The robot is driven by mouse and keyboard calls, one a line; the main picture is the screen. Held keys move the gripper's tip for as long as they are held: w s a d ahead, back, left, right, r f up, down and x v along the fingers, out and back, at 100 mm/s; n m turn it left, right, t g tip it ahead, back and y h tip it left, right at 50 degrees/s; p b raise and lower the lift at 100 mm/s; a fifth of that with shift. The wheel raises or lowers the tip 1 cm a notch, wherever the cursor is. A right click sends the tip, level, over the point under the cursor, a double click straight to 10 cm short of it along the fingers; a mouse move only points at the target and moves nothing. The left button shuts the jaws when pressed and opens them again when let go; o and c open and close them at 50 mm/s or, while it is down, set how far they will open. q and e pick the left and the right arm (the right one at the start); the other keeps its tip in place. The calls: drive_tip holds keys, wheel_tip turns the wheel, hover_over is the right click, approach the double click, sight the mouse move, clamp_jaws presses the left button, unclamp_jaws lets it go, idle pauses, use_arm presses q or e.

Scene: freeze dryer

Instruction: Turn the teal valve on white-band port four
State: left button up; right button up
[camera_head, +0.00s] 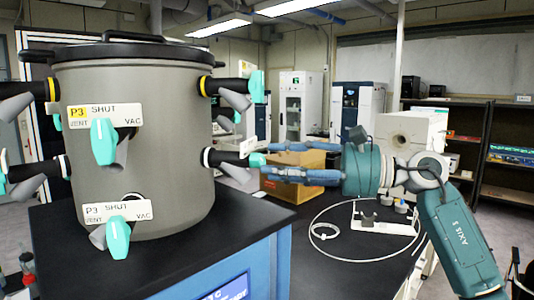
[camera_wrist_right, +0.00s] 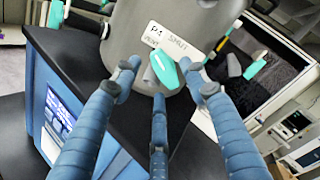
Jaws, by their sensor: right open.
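A grey drum (camera_head: 160,80) carries ports with yellow bands above and white bands below. On its right side a lower white-band port (camera_head: 214,157) ends in a teal valve (camera_head: 256,160), seen nearly edge-on. My right gripper (camera_head: 268,160) reaches in from the right, its fingers spread above and below the valve's tip. The open blue fingers (camera_wrist_right: 160,90) surround the valve, with no clear grip. My left gripper is out of view.
Front valves, an upper (camera_head: 104,141) and a lower (camera_head: 118,238), have P3 SHUT labels. An upper-right yellow-band valve (camera_head: 256,87) is above my gripper. A cardboard box (camera_head: 285,188) is behind my fingers. A cable loop (camera_head: 322,238) lies on the black bench.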

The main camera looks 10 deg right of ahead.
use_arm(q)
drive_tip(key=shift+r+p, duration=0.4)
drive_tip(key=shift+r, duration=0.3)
use_arm(e)
drive_tip(key=shift+x, duration=1.25)
clamp_jaws()
